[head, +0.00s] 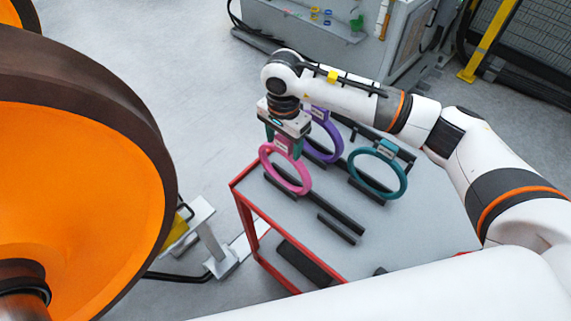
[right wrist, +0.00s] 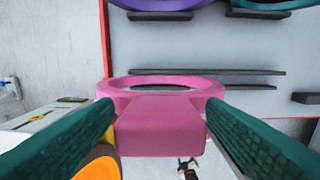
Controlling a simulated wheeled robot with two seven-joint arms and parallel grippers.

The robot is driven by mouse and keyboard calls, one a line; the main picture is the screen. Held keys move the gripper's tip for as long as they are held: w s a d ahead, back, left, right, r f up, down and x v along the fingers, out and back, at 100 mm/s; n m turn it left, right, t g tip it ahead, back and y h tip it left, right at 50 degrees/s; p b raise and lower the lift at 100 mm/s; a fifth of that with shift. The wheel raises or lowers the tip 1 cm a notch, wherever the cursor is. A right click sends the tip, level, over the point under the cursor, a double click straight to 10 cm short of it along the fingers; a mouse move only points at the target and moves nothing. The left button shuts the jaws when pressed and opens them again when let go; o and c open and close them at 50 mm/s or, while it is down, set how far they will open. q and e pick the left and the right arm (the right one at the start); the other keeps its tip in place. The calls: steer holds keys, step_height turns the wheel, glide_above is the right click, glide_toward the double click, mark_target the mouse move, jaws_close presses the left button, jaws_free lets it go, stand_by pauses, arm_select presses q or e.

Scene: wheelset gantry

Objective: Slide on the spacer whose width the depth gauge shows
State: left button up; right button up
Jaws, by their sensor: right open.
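A pink ring spacer (head: 305,187) with a block-shaped tab stands upright at the left part of the cart top. It also shows in the right wrist view (right wrist: 160,130). My right gripper (head: 284,142) is open above it, its green fingers on either side of the pink tab; I cannot tell whether they touch it. A purple spacer (head: 336,146) stands behind, and a teal spacer (head: 403,182) stands to the right, each with a tab on top. The orange wheel (head: 80,200) fills the left, with its axle end (head: 22,285) at the lower left. The depth gauge cannot be made out. My left gripper is not in view.
The red-edged cart (head: 240,190) has dark slotted rails (head: 336,229) on its grey top. A white stand (head: 214,240) is between wheel and cart. A grey cabinet (head: 300,40) and a yellow post (head: 488,42) are at the back. Floor is clear behind the wheel.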

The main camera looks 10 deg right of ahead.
steer(key=shift+r, duration=0.1)
steer(key=c, duration=1.1)
steer(key=shift+r+p, duration=1.65)
steer(key=shift+r, duration=2.55)
steer(key=shift+c, duration=0.2)
